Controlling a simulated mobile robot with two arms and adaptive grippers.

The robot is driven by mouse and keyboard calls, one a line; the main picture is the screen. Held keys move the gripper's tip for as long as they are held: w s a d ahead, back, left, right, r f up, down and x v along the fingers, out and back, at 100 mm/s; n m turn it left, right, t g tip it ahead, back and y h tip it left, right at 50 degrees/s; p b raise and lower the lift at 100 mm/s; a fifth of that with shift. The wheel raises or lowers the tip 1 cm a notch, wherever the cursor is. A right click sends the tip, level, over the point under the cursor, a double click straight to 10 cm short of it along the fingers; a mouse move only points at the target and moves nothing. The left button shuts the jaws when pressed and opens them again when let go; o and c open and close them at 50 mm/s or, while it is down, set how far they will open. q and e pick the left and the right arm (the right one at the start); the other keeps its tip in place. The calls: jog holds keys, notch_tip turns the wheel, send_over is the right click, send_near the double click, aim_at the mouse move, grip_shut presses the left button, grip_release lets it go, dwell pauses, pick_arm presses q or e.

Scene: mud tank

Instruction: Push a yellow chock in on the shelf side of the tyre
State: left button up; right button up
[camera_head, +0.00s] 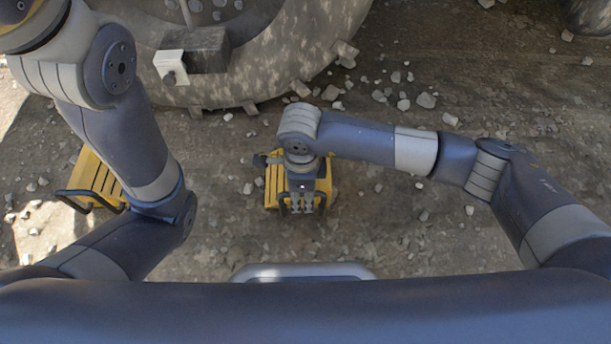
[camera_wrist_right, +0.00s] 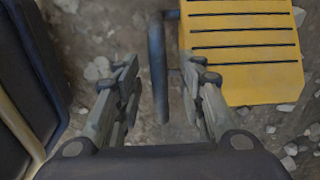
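The large mud-caked tyre (camera_head: 290,55) fills the top middle of the head view. One yellow chock (camera_head: 272,188) lies on the ground below it, partly hidden under my right gripper (camera_head: 302,205). In the right wrist view this chock (camera_wrist_right: 240,50) shows its slotted yellow face at the right. Its black handle bar (camera_wrist_right: 157,70) runs between the parted fingers of my right gripper (camera_wrist_right: 160,88), with gaps on both sides. A second yellow chock (camera_head: 97,180) with a black handle lies at the left, partly behind my left arm. My left gripper is out of view.
A dark block with a pale bracket (camera_head: 170,67) sits against the tyre at the upper left. Loose stones (camera_head: 426,100) are scattered over the muddy ground. The ground between the near chock and the tyre holds only small stones. I cannot make out a shelf.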

grip_shut()
jog(key=shift+w+r, duration=0.1)
jog(key=shift+d, duration=0.15)
jog(key=shift+d, duration=0.45)
